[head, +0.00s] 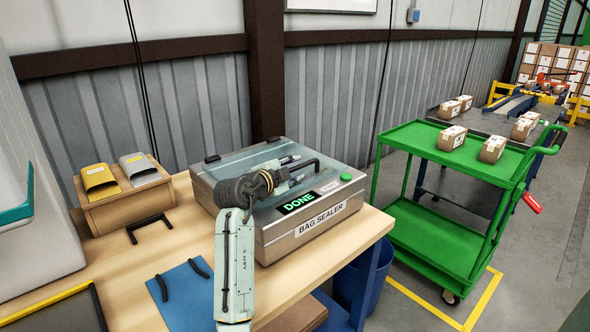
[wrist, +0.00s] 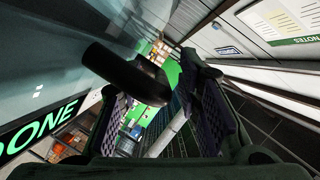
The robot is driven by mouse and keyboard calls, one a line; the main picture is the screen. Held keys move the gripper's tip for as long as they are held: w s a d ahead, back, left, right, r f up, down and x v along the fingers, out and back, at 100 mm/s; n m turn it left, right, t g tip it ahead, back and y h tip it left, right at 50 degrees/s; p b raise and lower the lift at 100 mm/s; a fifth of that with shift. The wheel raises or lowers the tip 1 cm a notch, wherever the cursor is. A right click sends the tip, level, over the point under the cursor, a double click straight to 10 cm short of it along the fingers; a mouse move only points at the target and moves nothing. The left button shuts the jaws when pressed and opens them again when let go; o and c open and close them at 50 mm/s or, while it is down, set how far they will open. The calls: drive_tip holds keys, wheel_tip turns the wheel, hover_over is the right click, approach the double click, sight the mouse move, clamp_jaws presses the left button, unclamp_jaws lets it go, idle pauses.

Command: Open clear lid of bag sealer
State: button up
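The bag sealer (head: 312,228) is a metal box on the wooden table, with a lit green "DONE" display (head: 297,203) and a green button (head: 346,177). Its clear lid (head: 240,163) lies down over the top, hinges at the back. The lid's black bar handle (head: 312,163) is at its front right; it also shows large in the wrist view (wrist: 128,74). My gripper (head: 292,176) is over the lid beside the handle. In the wrist view its two fingers (wrist: 163,115) are apart, with the handle close ahead by the left finger. Contact cannot be told.
A wooden stand (head: 125,200) with yellow and grey scoop-like bins is left of the sealer. A blue folder (head: 185,290) with black handles lies in front. A green cart (head: 440,230) with small cartons stands right of the table.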

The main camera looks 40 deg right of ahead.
drive_tip(key=shift+c, duration=0.2)
clamp_jaws()
idle(0.6)
